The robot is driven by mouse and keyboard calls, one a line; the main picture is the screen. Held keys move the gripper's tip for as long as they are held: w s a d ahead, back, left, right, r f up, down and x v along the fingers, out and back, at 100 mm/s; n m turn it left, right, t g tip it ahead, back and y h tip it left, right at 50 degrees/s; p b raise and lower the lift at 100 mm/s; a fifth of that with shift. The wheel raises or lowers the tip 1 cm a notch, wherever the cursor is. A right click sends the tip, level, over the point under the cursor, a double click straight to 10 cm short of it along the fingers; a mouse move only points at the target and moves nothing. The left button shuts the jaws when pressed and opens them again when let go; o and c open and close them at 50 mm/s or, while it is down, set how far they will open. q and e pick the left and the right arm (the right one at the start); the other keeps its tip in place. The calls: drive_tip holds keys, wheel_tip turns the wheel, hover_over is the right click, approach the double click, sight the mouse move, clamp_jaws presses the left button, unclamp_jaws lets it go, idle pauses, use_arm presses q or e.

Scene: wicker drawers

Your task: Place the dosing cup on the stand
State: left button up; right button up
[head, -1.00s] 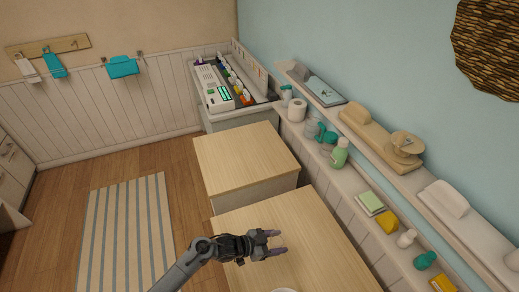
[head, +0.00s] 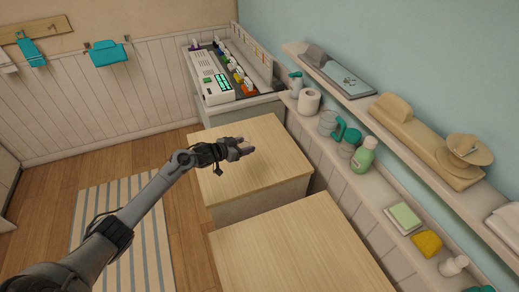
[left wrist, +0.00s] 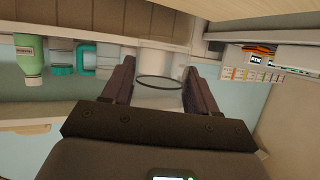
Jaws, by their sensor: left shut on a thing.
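My left gripper (head: 246,147) is over the farther wooden-topped cabinet in the head view. In the left wrist view its two dark fingers (left wrist: 158,88) are closed on a clear cup with a dark ring (left wrist: 158,82), which I take for the dosing cup. The cup is too small to make out in the head view. No stand is clearly recognisable. At the far corner there is a white device (head: 212,82) beside a row of coloured items, and I cannot tell whether the stand is there. My right gripper is out of view.
The farther wooden top (head: 275,150) and the nearer one (head: 300,255) look bare. A ledge along the right wall holds a paper roll (head: 309,101), a green bottle (head: 364,155) and a yellow sponge (head: 427,243). A shelf with a beige piece (head: 410,125) is above.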

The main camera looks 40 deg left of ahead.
use_arm(q)
drive_tip(key=s+a+f+b, duration=0.1)
drive_tip(key=a+f, duration=0.1)
drive_tip(key=a, duration=0.2)
drive_tip(key=s+a+f+b, duration=0.1)
drive_tip(key=a+f+b, duration=0.1)
drive_tip(key=a, duration=0.3)
drive_tip(key=s+a+f+b, duration=0.2)
drive_tip(key=a+f, duration=0.1)
drive_tip(key=a, duration=0.2)
drive_tip(key=shift+s+a+f, duration=0.1)
drive_tip(key=shift+a+f, duration=0.1)
drive_tip(key=shift+f, duration=0.05)
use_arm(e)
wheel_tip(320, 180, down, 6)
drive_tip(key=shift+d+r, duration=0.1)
use_arm(q)
drive_tip(key=shift+s+a+f, duration=0.15)
drive_tip(key=shift+a+f, duration=0.05)
drive_tip(key=shift+a, duration=0.25)
drive_tip(key=shift+f+b, duration=0.85)
drive_tip(key=shift+f, duration=1.2)
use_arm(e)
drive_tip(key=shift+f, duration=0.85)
use_arm(q)
drive_tip(key=shift+f, duration=0.15)
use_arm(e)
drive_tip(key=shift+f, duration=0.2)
use_arm(q)
drive_tip(key=o, duration=1.1)
